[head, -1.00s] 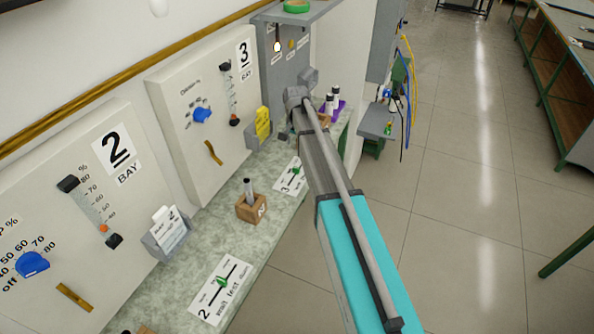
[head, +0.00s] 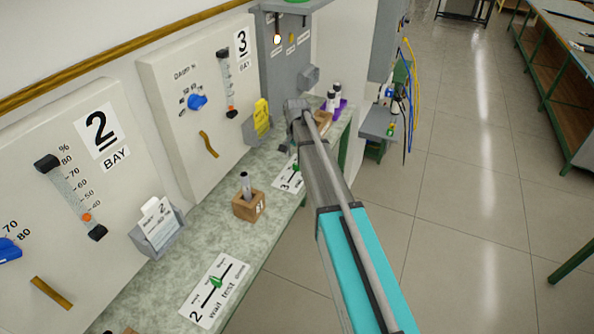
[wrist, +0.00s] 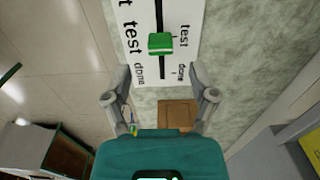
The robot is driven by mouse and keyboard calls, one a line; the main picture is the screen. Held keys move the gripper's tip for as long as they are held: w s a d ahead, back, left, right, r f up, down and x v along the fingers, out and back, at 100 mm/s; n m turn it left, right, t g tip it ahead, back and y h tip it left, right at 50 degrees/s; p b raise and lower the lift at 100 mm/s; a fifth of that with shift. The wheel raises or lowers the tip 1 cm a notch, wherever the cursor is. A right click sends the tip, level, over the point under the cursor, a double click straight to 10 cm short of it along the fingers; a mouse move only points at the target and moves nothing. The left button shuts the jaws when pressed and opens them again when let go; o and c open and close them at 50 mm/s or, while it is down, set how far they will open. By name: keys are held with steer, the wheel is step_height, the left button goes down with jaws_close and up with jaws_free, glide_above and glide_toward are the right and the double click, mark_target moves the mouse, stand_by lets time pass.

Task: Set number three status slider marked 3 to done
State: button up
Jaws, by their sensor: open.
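The status slider marked 3 is a white card (head: 286,181) with a dark slot and a green knob, lying on the bench below the bay 3 panel. My arm partly covers it in the head view. In the wrist view the card (wrist: 188,70) fills the top middle, and its green knob (wrist: 160,43) sits level with the "test" label, with "done" nearer my gripper. My gripper (wrist: 158,82) is open and empty, its fingers spread either side of the slot line, short of the knob in the picture. In the head view the fingers are mostly hidden behind my arm.
A wooden block with a rod (head: 249,205) stands nearby on the bench. The slider card marked 2 (head: 228,262) lies nearer. The aisle floor is open.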

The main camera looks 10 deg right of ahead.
mark_target(296, 165)
steer(key=shift+f+b, duration=2.3)
steer(key=shift+f, duration=0.3)
jaws_close()
